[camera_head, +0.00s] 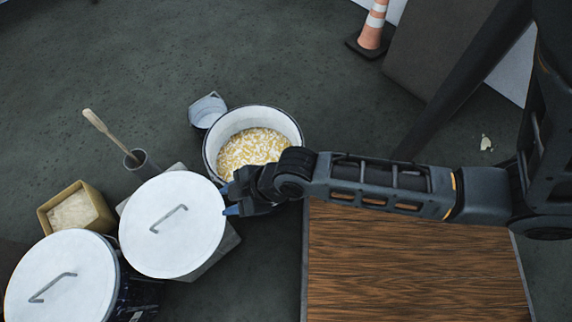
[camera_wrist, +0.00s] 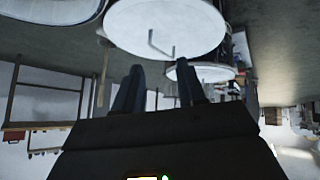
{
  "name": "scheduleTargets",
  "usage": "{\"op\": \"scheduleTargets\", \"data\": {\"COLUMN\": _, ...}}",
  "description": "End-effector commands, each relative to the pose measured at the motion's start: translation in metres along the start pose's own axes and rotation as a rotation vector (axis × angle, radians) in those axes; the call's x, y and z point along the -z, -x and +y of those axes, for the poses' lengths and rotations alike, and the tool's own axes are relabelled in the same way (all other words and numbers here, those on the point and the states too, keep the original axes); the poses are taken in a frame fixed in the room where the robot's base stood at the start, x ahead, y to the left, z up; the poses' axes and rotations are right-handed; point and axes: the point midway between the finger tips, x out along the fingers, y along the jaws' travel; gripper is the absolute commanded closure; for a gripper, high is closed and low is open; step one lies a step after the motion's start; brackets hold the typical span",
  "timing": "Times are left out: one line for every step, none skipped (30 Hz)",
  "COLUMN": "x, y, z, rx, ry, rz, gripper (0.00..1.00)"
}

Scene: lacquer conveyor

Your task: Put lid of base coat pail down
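A round white lid (camera_head: 150,205) with a bent metal handle lies over a grey square block (camera_head: 218,250), left of my gripper. It also shows in the wrist view (camera_wrist: 185,22), just beyond the fingertips. An open pail (camera_head: 289,119) with pale yellow flaky contents stands behind my gripper; no lid covers it. A second white lid (camera_head: 75,255) tops a dark pail at the lower left. No label showing which is the base coat pail is readable. My gripper (camera_head: 232,199) is beside the near lid's right edge, its fingers apart with nothing between them; the handle is beyond the tips.
A tan box (camera_head: 47,222) of pale material and a dark cup (camera_head: 146,166) with a wooden stick (camera_head: 100,127) stand left. A small pale container (camera_head: 207,109) is behind the open pail. A wood-topped surface (camera_head: 410,270) lies under my arm. A traffic cone (camera_head: 371,30) stands farther back.

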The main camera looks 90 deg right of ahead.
Motion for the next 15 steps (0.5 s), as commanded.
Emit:
{"op": "scheduleTargets", "data": {"x": -0.006, "y": 0.022, "z": -0.006, "rx": -0.026, "ry": -0.022, "rz": 0.028, "gripper": 0.6}}
{"op": "scheduleTargets", "data": {"x": -0.005, "y": 0.034, "z": -0.008, "rx": -0.043, "ry": -0.039, "rz": 0.053, "gripper": 0.6}}
{"op": "scheduleTargets", "data": {"x": -0.005, "y": 0.051, "z": -0.01, "rx": -0.064, "ry": -0.061, "rz": 0.085, "gripper": 0.6}}
{"op": "scheduleTargets", "data": {"x": -0.004, "y": 0.063, "z": -0.011, "rx": -0.078, "ry": -0.078, "rz": 0.11, "gripper": 0.6}}
{"op": "scheduleTargets", "data": {"x": -0.002, "y": 0.076, "z": -0.012, "rx": -0.091, "ry": -0.093, "rz": 0.138, "gripper": 0.6}}
{"op": "scheduleTargets", "data": {"x": 0.001, "y": 0.094, "z": -0.014, "rx": -0.104, "ry": -0.113, "rz": 0.175, "gripper": 0.6}}
{"op": "scheduleTargets", "data": {"x": 0.004, "y": 0.108, "z": -0.014, "rx": -0.114, "ry": -0.129, "rz": 0.204, "gripper": 0.6}}
{"op": "scheduleTargets", "data": {"x": 0.007, "y": 0.122, "z": -0.015, "rx": -0.121, "ry": -0.145, "rz": 0.233, "gripper": 0.6}}
{"op": "scheduleTargets", "data": {"x": 0.012, "y": 0.14, "z": -0.016, "rx": -0.127, "ry": -0.165, "rz": 0.272, "gripper": 0.6}}
{"op": "scheduleTargets", "data": {"x": 0.017, "y": 0.154, "z": -0.017, "rx": -0.13, "ry": -0.18, "rz": 0.303, "gripper": 0.6}}
{"op": "scheduleTargets", "data": {"x": 0.021, "y": 0.167, "z": -0.017, "rx": -0.132, "ry": -0.194, "rz": 0.331, "gripper": 0.6}}
{"op": "scheduleTargets", "data": {"x": 0.028, "y": 0.183, "z": -0.018, "rx": -0.132, "ry": -0.213, "rz": 0.37, "gripper": 0.6}}
{"op": "scheduleTargets", "data": {"x": 0.032, "y": 0.194, "z": -0.018, "rx": -0.131, "ry": -0.225, "rz": 0.396, "gripper": 0.6}}
{"op": "scheduleTargets", "data": {"x": 0.037, "y": 0.205, "z": -0.019, "rx": -0.128, "ry": -0.236, "rz": 0.42, "gripper": 0.6}}
{"op": "scheduleTargets", "data": {"x": 0.043, "y": 0.218, "z": -0.019, "rx": -0.124, "ry": -0.25, "rz": 0.45, "gripper": 0.6}}
